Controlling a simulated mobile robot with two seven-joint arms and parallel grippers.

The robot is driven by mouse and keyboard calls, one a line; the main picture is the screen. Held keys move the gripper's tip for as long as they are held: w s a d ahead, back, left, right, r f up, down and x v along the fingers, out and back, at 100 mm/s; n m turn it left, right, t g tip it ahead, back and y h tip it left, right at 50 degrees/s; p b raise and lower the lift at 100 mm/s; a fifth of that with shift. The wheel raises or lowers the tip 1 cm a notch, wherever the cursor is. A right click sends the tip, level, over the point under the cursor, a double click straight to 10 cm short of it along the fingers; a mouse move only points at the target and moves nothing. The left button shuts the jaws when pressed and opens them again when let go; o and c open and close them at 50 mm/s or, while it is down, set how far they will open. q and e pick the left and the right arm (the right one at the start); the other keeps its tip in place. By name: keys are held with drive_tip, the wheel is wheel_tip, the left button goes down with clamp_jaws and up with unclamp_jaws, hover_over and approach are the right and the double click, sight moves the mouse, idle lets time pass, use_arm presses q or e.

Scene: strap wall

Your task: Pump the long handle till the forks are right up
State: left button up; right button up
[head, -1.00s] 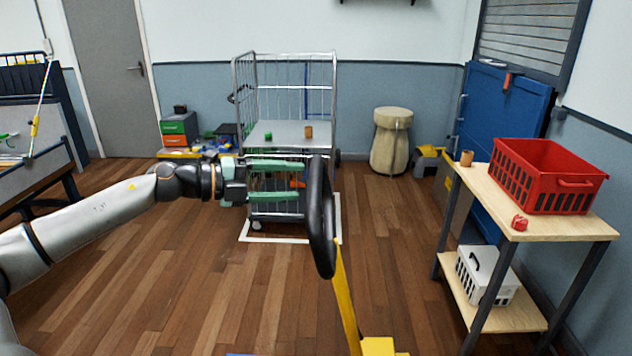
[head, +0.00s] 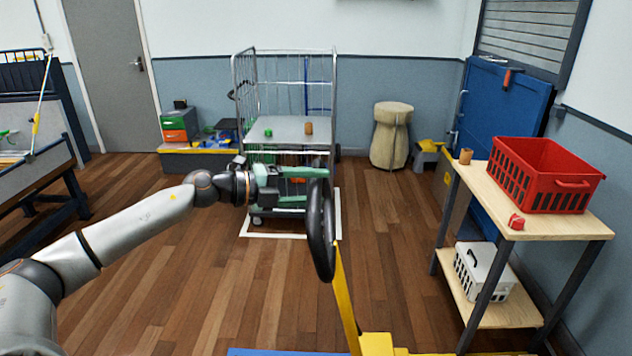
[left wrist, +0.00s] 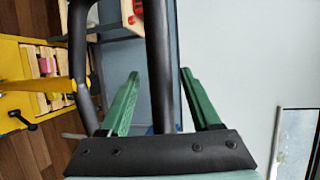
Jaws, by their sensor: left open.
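The long handle has a black loop grip (head: 321,250) on a yellow shaft (head: 345,305), which runs down to a yellow body (head: 378,345) at the bottom edge of the head view. My left gripper (head: 318,188) is at the upper part of the loop with its green fingers apart. In the left wrist view, one black bar of the loop (left wrist: 158,65) passes between the open fingers (left wrist: 163,88), and another bar lies to the left. I cannot tell whether a finger touches it. The forks cannot be made out clearly. My right gripper is out of view.
A wire cage trolley (head: 285,130) stands ahead inside a white floor outline. A wooden table (head: 560,228) with a red crate (head: 543,175) stands at the right. A workbench (head: 40,185) is at the left. The wooden floor between is clear.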

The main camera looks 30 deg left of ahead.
use_arm(q)
drive_tip(key=shift+w+d, duration=0.25)
drive_tip(key=shift+d, duration=0.05)
drive_tip(key=shift+f, duration=0.1)
clamp_jaws()
idle(0.4)
idle(0.9)
